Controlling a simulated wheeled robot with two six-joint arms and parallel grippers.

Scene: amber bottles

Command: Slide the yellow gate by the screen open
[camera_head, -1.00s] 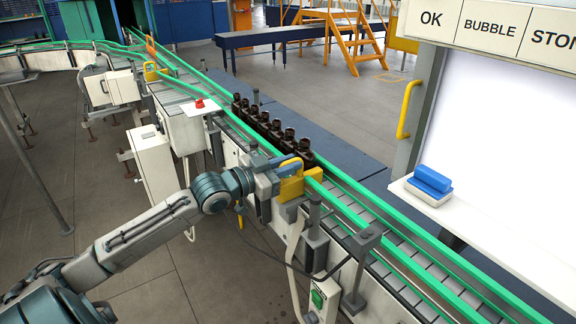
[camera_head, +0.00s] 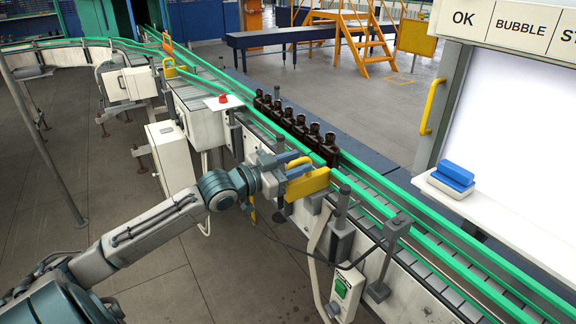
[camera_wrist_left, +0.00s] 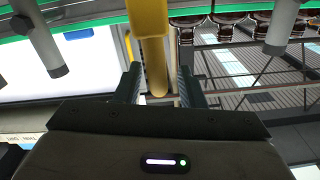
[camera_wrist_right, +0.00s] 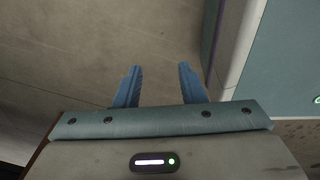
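The yellow gate (camera_head: 308,184) is a flat plate on the near side of the conveyor, in front of the screen. In the head view it lies outside the near green rail, clear of the belt's middle. My left gripper (camera_head: 294,171) is at the gate. In the left wrist view, a yellow bar of the gate (camera_wrist_left: 153,60) lies between the two fingers of the left gripper (camera_wrist_left: 157,82), which stand apart with a gap at the bar's right side. My right gripper (camera_wrist_right: 157,80) is open and empty above the floor, out of the head view.
Several dark amber bottles (camera_head: 300,127) stand in a row on the conveyor just upstream of the gate. Green rails (camera_head: 440,248) flank the belt, which is bare beyond the gate. A white shelf with a blue block (camera_head: 452,178) stands by the screen (camera_head: 510,110). A grey sensor post (camera_head: 396,230) stands nearby.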

